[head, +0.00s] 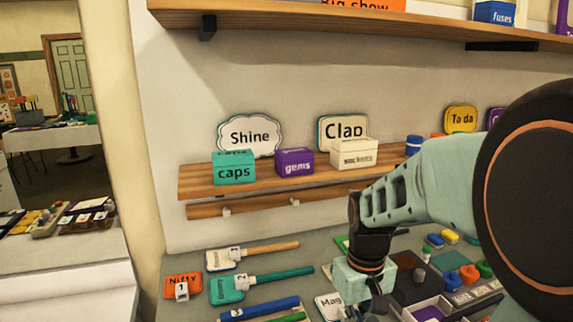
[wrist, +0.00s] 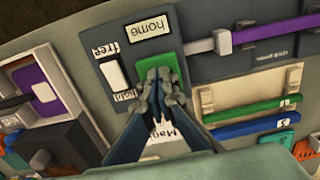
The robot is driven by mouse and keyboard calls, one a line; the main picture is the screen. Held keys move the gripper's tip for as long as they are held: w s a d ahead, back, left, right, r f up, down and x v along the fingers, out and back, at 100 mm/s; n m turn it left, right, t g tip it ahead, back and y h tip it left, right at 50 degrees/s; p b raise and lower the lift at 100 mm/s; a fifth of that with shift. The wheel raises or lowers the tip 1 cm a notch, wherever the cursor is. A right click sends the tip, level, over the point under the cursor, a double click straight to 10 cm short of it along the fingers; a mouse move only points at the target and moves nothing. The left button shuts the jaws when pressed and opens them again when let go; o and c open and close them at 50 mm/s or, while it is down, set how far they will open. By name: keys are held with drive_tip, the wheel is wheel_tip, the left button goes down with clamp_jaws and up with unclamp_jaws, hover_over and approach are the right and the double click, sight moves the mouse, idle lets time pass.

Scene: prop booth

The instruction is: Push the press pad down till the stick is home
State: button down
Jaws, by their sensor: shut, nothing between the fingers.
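My gripper (wrist: 163,78) is shut and empty, fingertips over a green pad (wrist: 146,62) in the wrist view. The pad looks like the press pad; I cannot tell whether the fingertips touch it. A "home" label (wrist: 149,27) lies beyond the pad. A purple stick (wrist: 270,34) runs rightward from near the pad through a pale block (wrist: 222,42); its seating cannot be told. In the head view my gripper (head: 362,308) points down at the table and hides what is under it.
A tray with blue and green sticks (wrist: 250,95) lies to the right. In the head view, signs on sticks (head: 262,282) lie left of my gripper, below a wooden shelf (head: 225,191).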

wheel_tip(320, 180, up, 10)
drive_tip(key=p, duration=0.7)
drive_tip(key=shift+p, duration=0.3)
drive_tip(key=shift+w, duration=0.1)
